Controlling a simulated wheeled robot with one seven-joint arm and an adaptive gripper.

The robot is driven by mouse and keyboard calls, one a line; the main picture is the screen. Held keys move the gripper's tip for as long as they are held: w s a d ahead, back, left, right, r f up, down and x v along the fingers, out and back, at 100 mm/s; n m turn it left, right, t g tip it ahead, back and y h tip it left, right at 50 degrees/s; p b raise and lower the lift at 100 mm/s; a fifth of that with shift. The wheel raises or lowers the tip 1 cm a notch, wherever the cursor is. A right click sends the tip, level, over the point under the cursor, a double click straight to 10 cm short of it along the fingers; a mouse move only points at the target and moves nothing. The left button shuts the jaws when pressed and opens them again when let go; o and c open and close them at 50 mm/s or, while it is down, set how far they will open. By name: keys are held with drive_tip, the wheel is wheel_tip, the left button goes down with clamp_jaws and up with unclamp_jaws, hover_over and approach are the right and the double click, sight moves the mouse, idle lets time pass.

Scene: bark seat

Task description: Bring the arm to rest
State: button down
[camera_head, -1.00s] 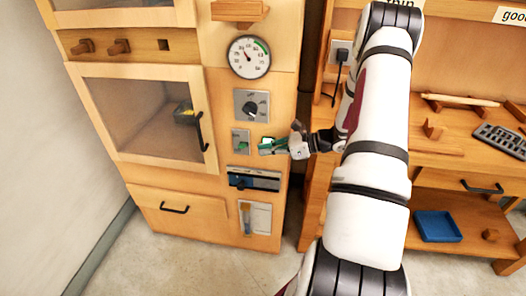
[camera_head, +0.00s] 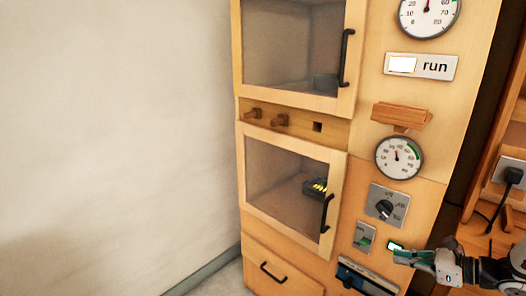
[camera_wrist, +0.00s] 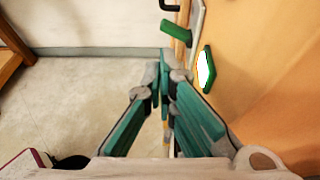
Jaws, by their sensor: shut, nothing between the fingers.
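My gripper (camera_head: 400,257) shows at the lower right of the head view, with its green and grey fingers in front of the wooden cabinet (camera_head: 447,200). In the wrist view my gripper (camera_wrist: 165,75) has its fingertips together and nothing between them. A white lit panel with a green frame (camera_wrist: 206,68) is on the cabinet face just right of the fingertips. A green lever (camera_wrist: 178,32) sits beyond them. I cannot tell whether the fingers touch the cabinet.
The cabinet has two glazed doors, a dial (camera_head: 399,158), a rotary knob (camera_head: 386,209), a green switch (camera_head: 364,238) and a "run" sign (camera_head: 421,66). A dark item with yellow marks (camera_head: 316,187) is behind the lower glass. A socket with a plug (camera_head: 512,175) is at right. Floor shows below.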

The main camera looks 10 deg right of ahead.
drive_tip(key=s+a+r+n+g+h+p, duration=0.15)
drive_tip(key=s+a+r+n+g, duration=0.25)
drive_tip(key=a+r+n, duration=0.45)
drive_tip(key=s+a+r+n+g+p, duration=0.2)
drive_tip(key=s+a+r+n+g, duration=0.25)
drive_tip(key=a+r, duration=0.7)
drive_tip(key=s+a+r+n+t+h+p, duration=0.1)
drive_tip(key=s+r+n+h, duration=0.3)
drive_tip(key=s, duration=0.5)
drive_tip(key=s+a+r+n+t+h+p, duration=0.1)
drive_tip(key=s+a+r+n+h+p, duration=0.2)
drive_tip(key=s+r+n, duration=0.6)
drive_tip(key=shift+s+a+r+n+h+p, duration=0.35)
drive_tip(key=shift+s+a+n+p, duration=0.2)
drive_tip(key=shift+a+n+p, duration=0.2)
drive_tip(key=shift+t, duration=0.25)
